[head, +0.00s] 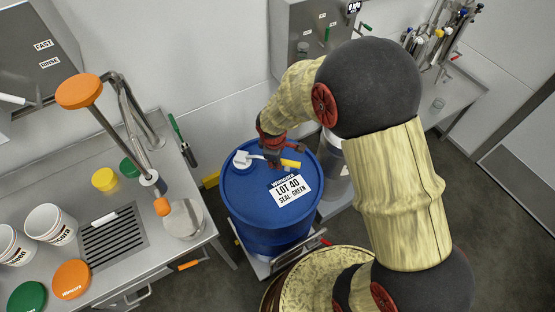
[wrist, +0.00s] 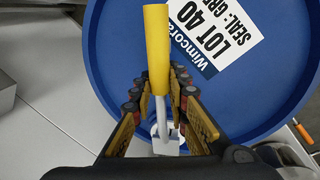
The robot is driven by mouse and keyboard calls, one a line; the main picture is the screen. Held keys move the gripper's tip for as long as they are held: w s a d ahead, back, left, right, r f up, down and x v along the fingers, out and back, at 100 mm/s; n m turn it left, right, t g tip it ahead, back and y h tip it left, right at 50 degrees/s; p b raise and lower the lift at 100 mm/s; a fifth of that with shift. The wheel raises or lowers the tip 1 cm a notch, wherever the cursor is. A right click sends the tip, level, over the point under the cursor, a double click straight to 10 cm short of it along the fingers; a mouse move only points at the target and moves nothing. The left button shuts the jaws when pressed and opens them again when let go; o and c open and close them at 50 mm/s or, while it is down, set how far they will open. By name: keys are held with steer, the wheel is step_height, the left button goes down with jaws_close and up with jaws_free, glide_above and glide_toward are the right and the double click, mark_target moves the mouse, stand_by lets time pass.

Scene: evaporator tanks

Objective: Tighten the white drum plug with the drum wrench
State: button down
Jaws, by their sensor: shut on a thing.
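The blue drum (head: 265,200) stands upright with a label reading LOT 40, SEAL: GREEN on its lid. The white drum plug (head: 241,158) is on the left part of the lid; a white piece at the wrench's far end also shows in the wrist view (wrist: 166,147). The drum wrench has a yellow handle (head: 290,163) and a grey shaft, and lies across the lid with its head end at the plug. I cannot tell whether it is seated. My gripper (head: 273,158) is shut on the wrench, its fingers on both sides of the shaft in the wrist view (wrist: 160,90).
A steel counter (head: 110,265) on the left holds white tubs (head: 50,224), orange, green and yellow lids, and a tall orange-topped tool. A steel cabinet (head: 300,25) and a grey container (head: 334,165) stand behind and right of the drum. Floor is free at the right.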

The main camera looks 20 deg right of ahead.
steer(key=shift+s, duration=0.15)
steer(key=shift+s+a+m+b, duration=0.4)
steer(key=shift+s+m+b, duration=0.2)
steer(key=shift+m, duration=0.1)
steer(key=shift+s+a+f+m+b, duration=0.1)
steer(key=shift+s+a+m+b, duration=0.3)
steer(key=shift+b, duration=0.1)
steer(key=shift+s+a+m, duration=0.1)
steer(key=shift+s+m, duration=0.05)
steer(key=shift+m, duration=0.15)
steer(key=shift+s+a+m+g+h+b, duration=0.3)
steer(key=shift+s+a+m+b, duration=0.2)
steer(key=shift+m+b, duration=0.1)
steer(key=shift+s+a+m+b, duration=0.3)
steer(key=shift+s+a+m, duration=0.15)
steer(key=shift+a+m, duration=0.15)
